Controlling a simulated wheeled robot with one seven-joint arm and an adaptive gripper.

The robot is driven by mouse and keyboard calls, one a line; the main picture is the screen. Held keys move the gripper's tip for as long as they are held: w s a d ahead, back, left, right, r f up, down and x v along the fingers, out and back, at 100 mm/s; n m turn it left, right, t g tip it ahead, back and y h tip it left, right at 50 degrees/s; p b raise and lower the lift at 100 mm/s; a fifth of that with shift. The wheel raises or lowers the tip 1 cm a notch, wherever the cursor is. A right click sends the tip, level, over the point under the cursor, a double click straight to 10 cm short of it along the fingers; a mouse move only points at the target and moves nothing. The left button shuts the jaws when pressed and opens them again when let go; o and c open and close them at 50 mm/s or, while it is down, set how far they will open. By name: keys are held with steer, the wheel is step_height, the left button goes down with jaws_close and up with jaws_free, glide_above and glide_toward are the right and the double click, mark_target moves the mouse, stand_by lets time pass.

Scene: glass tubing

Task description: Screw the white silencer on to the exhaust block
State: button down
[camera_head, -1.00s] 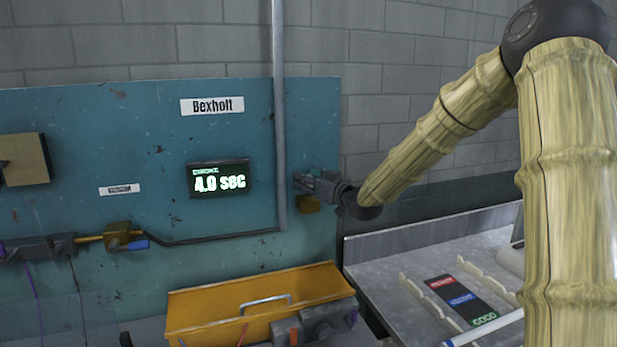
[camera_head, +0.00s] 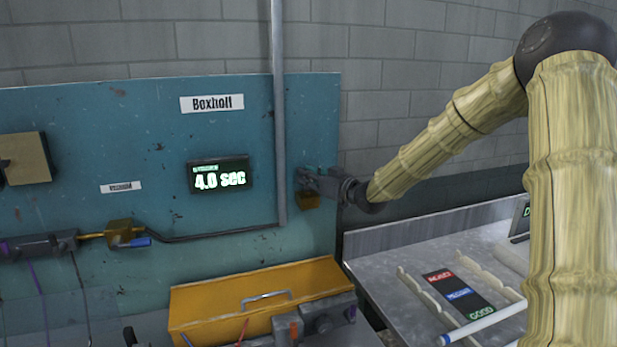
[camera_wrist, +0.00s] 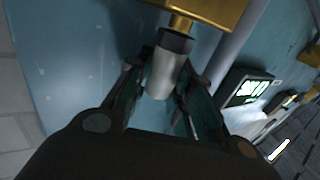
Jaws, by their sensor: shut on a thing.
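The white silencer (camera_wrist: 160,74) is a pale cylinder with a dark collar, seen between my fingers in the wrist view. My gripper (camera_wrist: 157,92) is shut on it. The collar meets a short brass neck under the brass exhaust block (camera_wrist: 212,10); I cannot tell how far the threads are engaged. In the head view the block (camera_head: 308,201) sits low at the right edge of the teal panel. My gripper (camera_head: 318,183) is beside it there and hides the silencer.
A lit display (camera_head: 220,177) reads 4.0 sec on the teal panel (camera_head: 100,130). A grey vertical pipe (camera_head: 279,120) runs left of the block. A yellow toolbox (camera_head: 200,305) stands below. A grey bench (camera_head: 400,245) with pale racks and a label card is at right.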

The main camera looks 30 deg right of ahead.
steer(key=shift+a+f+m+h+b, duration=0.1)
steer(key=shift+m+h+b, duration=1.7)
steer(key=shift+h+b, duration=1)
steer(key=shift+m+h+b, duration=0.5)
steer(key=shift+h, duration=0.3)
steer(key=shift+m+g+h+b, duration=0.45)
steer(key=shift+m+h, duration=0.65)
steer(key=shift+h, duration=0.7)
steer(key=c, duration=1.3)
jaws_free()
steer(key=shift+o, duration=0.2)
steer(key=shift+y, duration=0.3)
